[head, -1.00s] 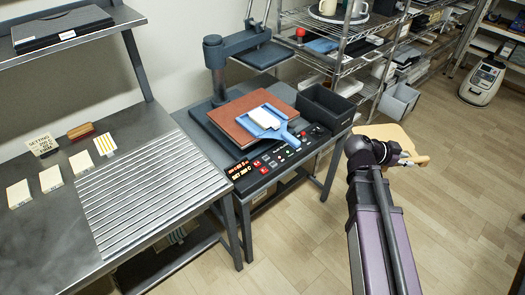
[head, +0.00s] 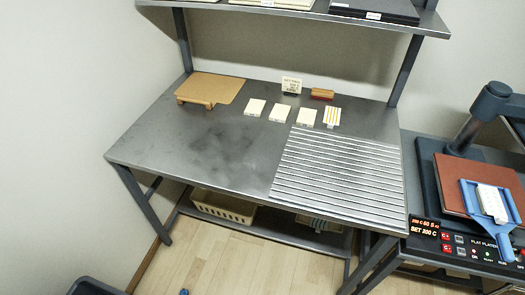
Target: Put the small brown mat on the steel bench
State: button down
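The steel bench (head: 225,150) fills the middle of the head view. A flat tan-brown sheet (head: 220,86) lies at its back left, with a thicker tan piece (head: 195,102) at its front left edge. I cannot tell whether this sheet is the small brown mat. A red-brown flat pad (head: 455,183) lies on the press at the right, partly under a blue-framed tool. My gripper is out of view.
Several cream tiles, a small sign (head: 291,86) and a brown block (head: 322,94) stand along the bench's back. A ribbed metal panel (head: 338,170) covers its right front. The left front is bare. A shelf (head: 300,13) overhangs the back.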

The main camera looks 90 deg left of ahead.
aim_at(219, 155)
jog(key=u, duration=0.05)
jog(key=i, duration=0.45)
jog(key=u, duration=4.85)
jog(key=i, duration=0.1)
jog(key=z, duration=1.85)
